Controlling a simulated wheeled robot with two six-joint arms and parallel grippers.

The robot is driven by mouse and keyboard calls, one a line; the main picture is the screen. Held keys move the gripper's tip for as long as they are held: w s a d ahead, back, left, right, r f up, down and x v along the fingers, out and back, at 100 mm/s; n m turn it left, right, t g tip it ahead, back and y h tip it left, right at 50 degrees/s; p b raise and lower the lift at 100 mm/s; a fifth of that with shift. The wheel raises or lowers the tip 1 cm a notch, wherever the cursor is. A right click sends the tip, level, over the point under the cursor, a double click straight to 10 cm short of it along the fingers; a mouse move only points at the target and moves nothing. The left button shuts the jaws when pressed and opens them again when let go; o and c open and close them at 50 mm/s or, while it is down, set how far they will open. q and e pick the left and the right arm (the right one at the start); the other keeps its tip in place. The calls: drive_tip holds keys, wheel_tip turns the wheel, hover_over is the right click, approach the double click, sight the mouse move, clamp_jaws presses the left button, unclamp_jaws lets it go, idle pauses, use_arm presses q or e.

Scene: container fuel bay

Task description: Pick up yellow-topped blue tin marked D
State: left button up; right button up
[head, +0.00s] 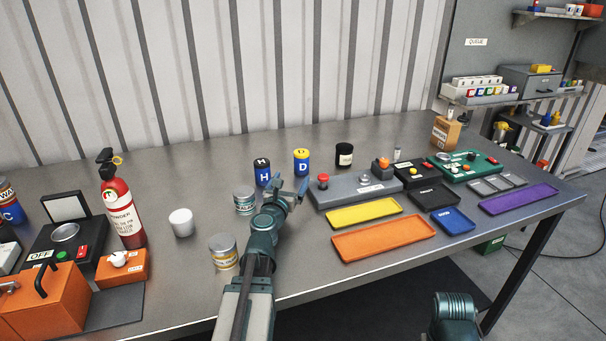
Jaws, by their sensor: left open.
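The blue tin with a yellow top marked D (302,166) stands upright on the grey workbench (205,275), toward the back near the corrugated wall. My left gripper (291,184) is open and reaches in from the front. Its fingertips appear just in front of and below the D tin in the picture. I see nothing between them, and whether they touch the tin cannot be told. My right gripper is not in view.
A dark-topped blue tin marked H (262,171) stands just left of the D tin. A black jar (344,156) and a grey control box (350,189) are to the right. Silver tins (223,253) and a white cup (181,222) stand left. Yellow (363,212) and orange (383,239) trays lie front right.

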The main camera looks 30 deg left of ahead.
sight(300, 159)
use_arm(q)
drive_tip(key=shift+f, duration=0.3)
drive_tip(key=shift+w+a+r, duration=0.1)
drive_tip(key=shift+w, duration=0.2)
drive_tip(key=x, duration=0.8)
drive_tip(key=shift+a, duration=0.1)
drive_tip(key=shift+a+x, duration=0.15)
drive_tip(key=shift+x, duration=1.2)
drive_tip(key=shift+a+x, duration=0.1)
drive_tip(key=shift+x, duration=1.25)
drive_tip(key=shift+s, duration=0.2)
clamp_jaws()
drive_tip(key=shift+r, duration=0.1)
wheel_tip(300, 159, up, 10)
drive_tip(key=p, duration=1)
